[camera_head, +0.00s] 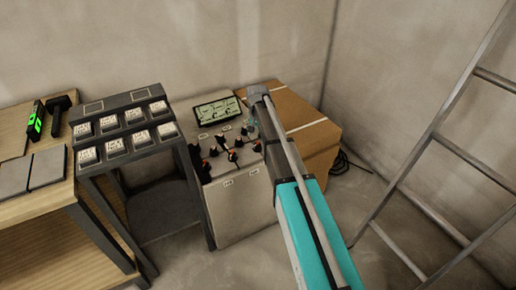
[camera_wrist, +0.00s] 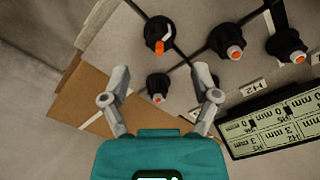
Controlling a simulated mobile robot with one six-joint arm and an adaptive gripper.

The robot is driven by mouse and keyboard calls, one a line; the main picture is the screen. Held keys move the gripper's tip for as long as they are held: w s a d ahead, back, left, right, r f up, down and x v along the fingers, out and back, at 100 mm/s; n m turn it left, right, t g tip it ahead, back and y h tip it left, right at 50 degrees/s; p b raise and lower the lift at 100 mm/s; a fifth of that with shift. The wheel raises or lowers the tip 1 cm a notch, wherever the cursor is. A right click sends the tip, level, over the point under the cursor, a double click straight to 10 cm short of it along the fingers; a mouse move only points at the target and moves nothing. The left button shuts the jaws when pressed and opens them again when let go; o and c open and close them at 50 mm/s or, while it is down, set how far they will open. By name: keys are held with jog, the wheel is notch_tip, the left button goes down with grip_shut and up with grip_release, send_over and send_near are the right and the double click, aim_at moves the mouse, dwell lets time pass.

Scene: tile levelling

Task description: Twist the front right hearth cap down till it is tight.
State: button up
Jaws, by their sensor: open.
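Black caps with orange tips stand on the pale tiled top of a cabinet (camera_head: 240,205). A smaller cap (camera_wrist: 158,85) shows between my open fingers, apart from both. My gripper (camera_wrist: 162,74) is open and empty above the tiles. My arm hides part of the top's right side in the head view.
More caps (camera_wrist: 230,40) stand close beside, to the right in the wrist view. A display (camera_head: 217,110) with mm readings stands at the back. A cardboard box (camera_head: 305,135) is right of the cabinet. A ladder (camera_head: 440,140) leans farther right. A rack of switch-like blocks (camera_head: 115,145) stands left.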

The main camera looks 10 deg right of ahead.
aim_at(258, 143)
jog(key=shift+f+b, duration=2.6)
jog(key=shift+f, duration=0.25)
grip_shut()
